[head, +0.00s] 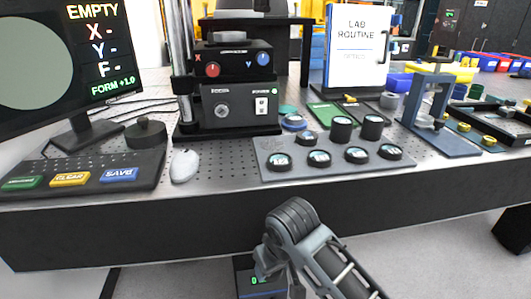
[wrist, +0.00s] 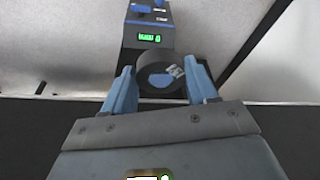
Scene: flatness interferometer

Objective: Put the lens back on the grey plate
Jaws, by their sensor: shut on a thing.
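My gripper (wrist: 162,84) is shut on a lens (wrist: 158,78), a short dark cylinder with a pale label and a bluish face, held between its two blue fingers in the wrist view. In the head view my arm hangs in front of the bench, and the held lens cannot be made out there. The grey plate (head: 268,148) lies on the bench top, beyond and above my arm in the picture. Several black-rimmed lenses stand on it, such as a front-left one (head: 279,162) and a taller one at the back (head: 341,129).
The bench's dark front edge (head: 150,225) lies between my arm and the plate. A device with a green display (wrist: 148,38) stands low beyond the lens. A grey mouse (head: 184,166) lies left of the plate; a blue stand (head: 428,105) is right. A black instrument (head: 235,105) stands behind.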

